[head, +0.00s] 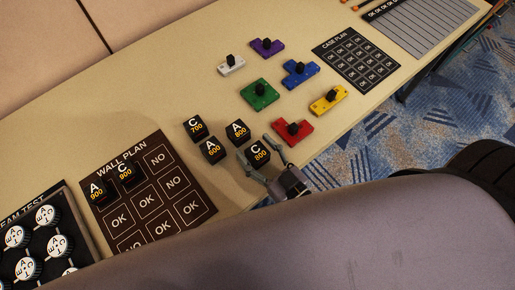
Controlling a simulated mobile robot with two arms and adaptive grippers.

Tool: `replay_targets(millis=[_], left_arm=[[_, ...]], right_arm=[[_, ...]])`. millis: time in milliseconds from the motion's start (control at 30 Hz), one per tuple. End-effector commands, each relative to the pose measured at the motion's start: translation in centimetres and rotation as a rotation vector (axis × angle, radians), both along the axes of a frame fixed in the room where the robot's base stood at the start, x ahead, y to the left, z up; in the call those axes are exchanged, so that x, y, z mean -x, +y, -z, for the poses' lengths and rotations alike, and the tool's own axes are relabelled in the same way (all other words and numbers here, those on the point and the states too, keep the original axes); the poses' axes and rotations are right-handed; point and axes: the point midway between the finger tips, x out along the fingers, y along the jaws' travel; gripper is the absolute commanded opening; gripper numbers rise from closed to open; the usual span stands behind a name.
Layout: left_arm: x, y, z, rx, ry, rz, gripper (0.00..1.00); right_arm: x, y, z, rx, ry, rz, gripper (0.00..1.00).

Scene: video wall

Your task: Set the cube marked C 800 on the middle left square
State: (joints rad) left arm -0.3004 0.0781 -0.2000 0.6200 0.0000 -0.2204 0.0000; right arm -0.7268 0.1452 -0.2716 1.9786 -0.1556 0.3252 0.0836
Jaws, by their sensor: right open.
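The cube marked C 800 (259,154) is black with white and yellow lettering and sits on the table. My right gripper (259,150) is open, with its fingers on either side of this cube; I cannot tell whether they touch it. The dark wall plan board (205,212) lies to the left, with a grid of squares. Its middle left square (118,222) reads OK and is bare. The A 900 cube (97,191) and the C 900 cube (124,172) stand on its top left and top middle squares. My left gripper is not in view.
Cubes C 700 (195,127), A 600 (212,150) and A 800 (238,131) stand close to C 800. Several coloured knobbed pieces, such as the red one (301,133), lie beyond. A tray of round pieces (66,196) lies left of the board.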

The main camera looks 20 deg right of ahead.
Motion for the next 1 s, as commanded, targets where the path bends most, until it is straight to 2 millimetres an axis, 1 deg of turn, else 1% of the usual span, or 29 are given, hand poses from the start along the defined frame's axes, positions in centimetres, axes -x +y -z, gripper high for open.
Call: replay_targets(millis=[200, 300, 367, 467, 700, 800, 900, 1000], left_arm=[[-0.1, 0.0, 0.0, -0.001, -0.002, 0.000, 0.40], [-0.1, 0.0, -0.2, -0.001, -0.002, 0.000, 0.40], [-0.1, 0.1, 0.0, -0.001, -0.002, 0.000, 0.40], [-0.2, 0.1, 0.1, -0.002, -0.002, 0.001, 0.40], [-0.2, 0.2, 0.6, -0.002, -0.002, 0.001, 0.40], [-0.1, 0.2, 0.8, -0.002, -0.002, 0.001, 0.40], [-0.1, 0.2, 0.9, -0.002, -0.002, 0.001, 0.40], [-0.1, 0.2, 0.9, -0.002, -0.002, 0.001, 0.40]], right_arm=[[0.0, 0.0, 0.0, 0.000, 0.000, 0.000, 0.59], [0.0, 0.0, -0.4, 0.000, 0.000, 0.000, 0.59], [0.6, -0.2, -0.2, 0.001, 0.003, 0.000, 0.59], [2.1, -0.8, -0.1, 0.002, 0.005, 0.000, 0.59], [7.0, -2.5, 0.0, 0.003, 0.008, 0.000, 0.59], [8.8, -3.1, -0.1, 0.002, 0.005, -0.001, 0.59], [10.1, -3.7, -0.1, 0.001, 0.004, 0.000, 0.59], [10.9, -4.0, -0.2, 0.001, 0.002, 0.000, 0.59]])
